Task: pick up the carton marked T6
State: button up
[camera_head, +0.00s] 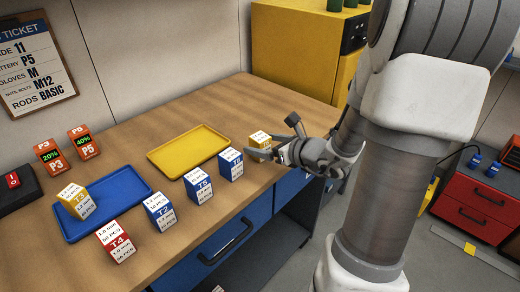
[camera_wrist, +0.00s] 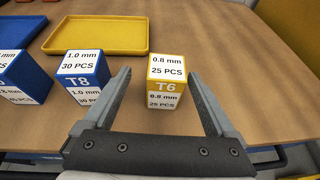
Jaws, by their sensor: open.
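The carton marked T6 (camera_wrist: 165,86) is a yellow and white box standing upright on the wooden bench. In the head view the T6 carton (camera_head: 259,143) stands near the bench's right front edge, its label partly hidden. My gripper (camera_wrist: 163,80) is open in the wrist view. Its two fingers lie to the left and right of the carton, with a gap on each side, and none visibly touches it. In the head view my gripper (camera_head: 281,146) is just right of the carton.
A blue T8 carton (camera_wrist: 84,76) stands close left of my left finger. More cartons, such as T5 (camera_head: 198,186) and red T4 (camera_head: 118,240), line the bench front. A yellow tray (camera_head: 160,157) and a blue tray (camera_head: 76,232) lie behind. Bench to the carton's right is clear.

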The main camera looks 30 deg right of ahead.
aim_at(253, 141)
jog(key=x, duration=0.3)
jog(key=b+x, duration=0.1)
jog(key=x, duration=0.1)
jog(key=shift+w+d+f, duration=0.2)
jog(key=shift+w+d, duration=0.05)
jog(key=shift+w, duration=0.1)
grip_shut()
